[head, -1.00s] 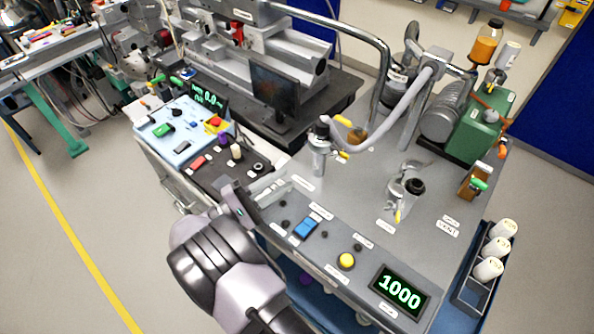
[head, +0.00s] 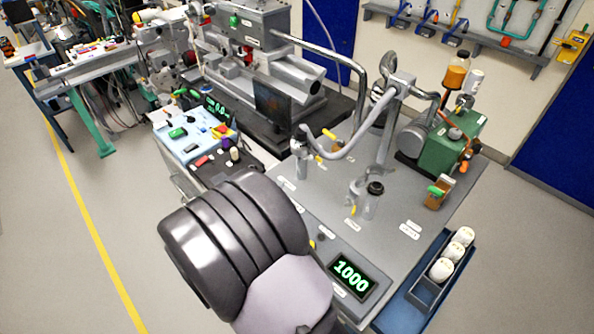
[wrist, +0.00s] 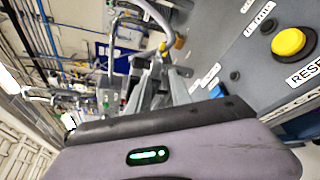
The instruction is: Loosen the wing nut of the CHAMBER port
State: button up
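A grey curved hose ends at an upright metal port (head: 301,160) on the left of the grey cart top. The labels are too small to tell which port is CHAMBER. My gripper (wrist: 158,78) shows in the wrist view with its grey fingers apart; nothing is clearly held. A yellow handle (wrist: 178,43) appears beyond the fingertips. In the head view my arm hides the gripper.
The display (head: 351,276) reads 1000. A yellow button (wrist: 288,43) labelled RESET is on the panel at right in the wrist view. A green pump (head: 450,145) stands at the back of the cart, and a blue tray (head: 418,290) with white cylinders sits at its right side.

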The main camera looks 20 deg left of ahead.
send_near(309, 158)
jog(key=b+x, duration=0.2)
jog(key=x, duration=0.5)
jog(key=shift+w+f, duration=0.15)
jog(key=shift+f, duration=0.1)
jog(key=shift+a, duration=0.1)
jog(key=shift+c, duration=0.3)
grip_shut()
dwell(0.5)
